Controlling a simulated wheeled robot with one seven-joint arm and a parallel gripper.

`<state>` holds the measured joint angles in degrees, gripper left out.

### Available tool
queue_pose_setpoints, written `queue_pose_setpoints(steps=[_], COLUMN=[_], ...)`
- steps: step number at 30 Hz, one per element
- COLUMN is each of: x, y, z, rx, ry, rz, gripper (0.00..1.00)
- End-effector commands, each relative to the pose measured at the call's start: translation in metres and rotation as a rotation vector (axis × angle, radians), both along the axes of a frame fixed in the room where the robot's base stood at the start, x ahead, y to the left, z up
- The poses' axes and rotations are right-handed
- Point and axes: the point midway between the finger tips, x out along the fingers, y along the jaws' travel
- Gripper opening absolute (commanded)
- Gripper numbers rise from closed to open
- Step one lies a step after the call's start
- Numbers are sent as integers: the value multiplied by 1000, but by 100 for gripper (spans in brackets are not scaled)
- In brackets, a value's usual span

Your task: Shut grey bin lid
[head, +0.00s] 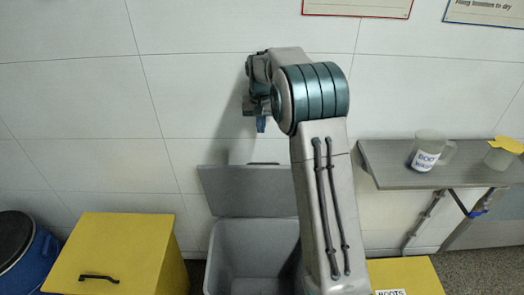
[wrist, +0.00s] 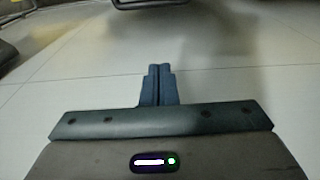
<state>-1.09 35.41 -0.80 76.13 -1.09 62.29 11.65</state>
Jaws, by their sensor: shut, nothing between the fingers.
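The grey bin (head: 254,255) stands against the wall in the head view, its inside visible from above. Its grey lid (head: 248,190) is raised and leans back towards the wall. My arm hides the right part of the bin and lid. My gripper (head: 261,124) is above the raised lid, apart from it, with its fingers pointing down. In the wrist view the gripper's two blue fingers (wrist: 156,84) are together with nothing between them.
A yellow bin (head: 130,245) and a blue drum (head: 25,250) stand to the left. A yellow box labelled BOOTS (head: 410,274) is at the right. A wall shelf (head: 440,175) holds a labelled jug (head: 428,150) and a yellow-topped container (head: 500,155). Bare wall is behind my gripper.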

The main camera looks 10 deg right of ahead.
Motion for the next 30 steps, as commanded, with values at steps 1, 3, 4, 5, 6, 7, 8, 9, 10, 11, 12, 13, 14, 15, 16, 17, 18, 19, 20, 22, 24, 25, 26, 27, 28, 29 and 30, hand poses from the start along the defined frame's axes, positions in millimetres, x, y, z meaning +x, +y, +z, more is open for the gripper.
queue_pose_setpoints(steps=[1, 3, 4, 5, 6, 7, 8, 9, 10, 11, 12, 13, 14, 15, 16, 17, 18, 19, 20, 22, 24, 25, 26, 27, 28, 29, 30], x=[0, 1, 2, 2, 3, 4, 5, 6, 6, 7, 6, 2, -2, -7, -9, -13, -16, -18, -20, -24, -27, -28, -28, -29, -29, -29, -29], y=[0, -1, -1, -1, -1, -1, -2, -2, -2, -2, -2, -1, 0, 1, 1, 2, 3, 3, 4, 4, 5, 5, 5, 5, 5, 5, 5], z=[-11, -24, -30, -37, -46, -52, -59, -67, -74, -81, -86, -84, -85, -87, -88, -89, -91, -92, -93, -95, -96, -96, -97, -97, -97, -97, -97], rx=[0, 0, 0, 1, 0, 0, 0, 0, 0, 0, 0, 0, 0, -1, 0, 0, 0, 0, 0, 1, 0, 0, 0, 0, 0, 0, 0], ry=[7, 7, 6, 8, 7, 7, 7, 6, 7, 7, 5, 2, 3, 3, 2, 3, 2, 2, 3, 3, 1, 1, 1, 1, 1, 1, 1], rz=[0, 0, 0, 0, 0, 0, 0, 0, 0, 0, 1, 1, 1, 1, 1, 1, 1, 1, 1, 0, 0, 0, 0, 0, 0, 0, 0], gripper=[0, 0, 0, 0, 0, 0, 0, 0, 0, 0, 0, 0, 0, 0, 0, 0, 0, 0, 0, 0, 0, 0, 0, 0, 0, 0, 0])
